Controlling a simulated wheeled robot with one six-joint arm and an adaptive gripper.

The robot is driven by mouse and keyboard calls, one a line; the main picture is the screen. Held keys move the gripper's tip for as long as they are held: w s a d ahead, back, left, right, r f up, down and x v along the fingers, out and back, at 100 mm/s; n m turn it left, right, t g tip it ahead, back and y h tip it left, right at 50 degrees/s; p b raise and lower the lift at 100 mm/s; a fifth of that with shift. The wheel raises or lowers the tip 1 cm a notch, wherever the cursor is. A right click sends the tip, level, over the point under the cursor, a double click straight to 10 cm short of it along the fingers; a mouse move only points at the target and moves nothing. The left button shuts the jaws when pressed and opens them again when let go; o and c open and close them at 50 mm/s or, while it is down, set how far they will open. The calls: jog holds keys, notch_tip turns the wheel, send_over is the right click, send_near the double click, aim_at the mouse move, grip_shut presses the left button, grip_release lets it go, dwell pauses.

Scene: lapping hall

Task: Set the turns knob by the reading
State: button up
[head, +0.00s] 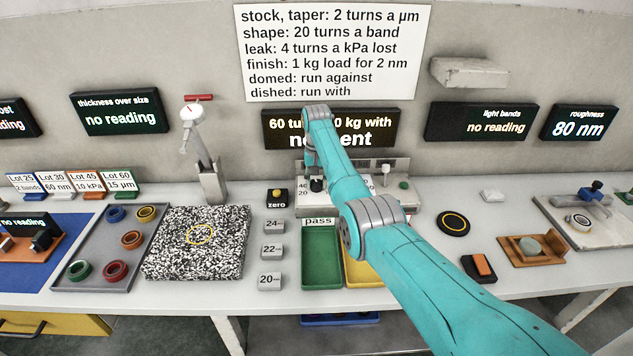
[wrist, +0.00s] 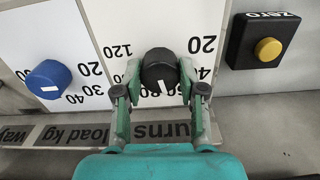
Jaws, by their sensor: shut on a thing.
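The black turns knob (wrist: 159,66) sits on a white dial in the wrist view, with its white mark toward the picture's bottom edge, near partly hidden numbers. My gripper (wrist: 160,88) is shut on this knob, one finger on each side. In the head view my gripper (head: 316,178) is at the control panel (head: 345,209), largely behind my own arm. The dark display (head: 281,124) above reads "60 tu… 0 kg with", partly covered by my arm. The rule sign (head: 333,50) lists turns per µm, band and kPa. The roughness display (head: 578,123) reads 80 nm.
A blue load knob (wrist: 48,80) is left of the black one in the wrist view; the yellow zero button (wrist: 267,49) is right. Lot cards (head: 68,183) stand at the left. The thickness display (head: 120,111) and light bands display (head: 482,122) show no reading. A green tray (head: 321,258) stands in front.

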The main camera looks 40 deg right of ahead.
aim_at(316, 182)
jog(key=m, duration=0.6)
jog(key=shift+m, duration=0.3)
dwell(0.5)
jog(key=o, duration=1.1)
jog(key=shift+o, duration=0.2)
notch_tip(316, 182, up, 12)
